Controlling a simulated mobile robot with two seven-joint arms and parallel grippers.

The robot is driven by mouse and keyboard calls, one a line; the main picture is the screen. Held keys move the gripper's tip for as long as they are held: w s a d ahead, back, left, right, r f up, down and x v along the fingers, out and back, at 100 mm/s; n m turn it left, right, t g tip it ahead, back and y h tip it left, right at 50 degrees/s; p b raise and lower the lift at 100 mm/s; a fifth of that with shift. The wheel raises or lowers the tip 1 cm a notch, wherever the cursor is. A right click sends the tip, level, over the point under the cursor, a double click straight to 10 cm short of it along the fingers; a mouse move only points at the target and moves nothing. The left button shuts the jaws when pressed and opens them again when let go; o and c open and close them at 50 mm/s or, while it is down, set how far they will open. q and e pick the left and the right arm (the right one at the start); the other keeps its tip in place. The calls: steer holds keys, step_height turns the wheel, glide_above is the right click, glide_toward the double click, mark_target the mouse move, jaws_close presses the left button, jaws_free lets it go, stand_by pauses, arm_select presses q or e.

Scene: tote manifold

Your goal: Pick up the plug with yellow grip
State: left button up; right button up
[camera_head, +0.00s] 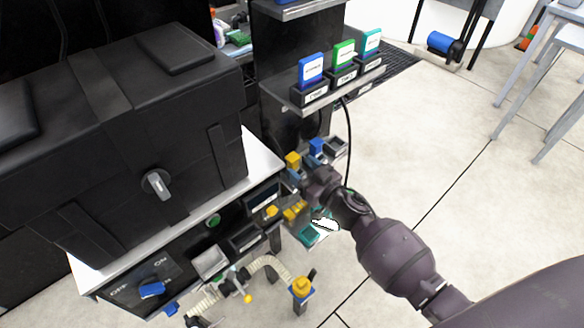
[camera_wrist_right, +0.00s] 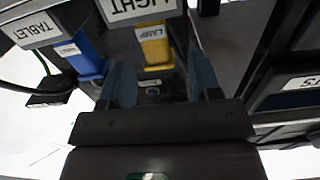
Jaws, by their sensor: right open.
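The plug with yellow grip (camera_head: 293,160) stands near the black post at the centre of the head view, close to my right gripper (camera_head: 307,180). In the right wrist view the yellow grip (camera_wrist_right: 154,46) carries a label that seems to read LAMP, upside down. The two blue-grey fingers of my right gripper (camera_wrist_right: 162,82) are apart, one on each side of the yellow grip in that picture. I cannot tell whether they touch it. The plug's lower part is not clear. My left gripper is not in view.
A blue plug (camera_head: 316,147) stands beside the yellow one; it also shows in the wrist view (camera_wrist_right: 82,52). A shelf (camera_head: 300,105) with blue, green and teal tags is above. A black case (camera_head: 120,130) fills the left. Open floor (camera_head: 440,150) lies right.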

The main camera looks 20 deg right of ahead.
mark_target(290, 157)
steer(key=shift+x, duration=0.8)
steer(key=b+x, duration=0.1)
steer(key=x, duration=0.2)
steer(key=shift+w+d, duration=0.1)
steer(key=shift+w+a, duration=0.2)
steer(key=shift+w, duration=0.4)
steer(key=shift+r, duration=0.1)
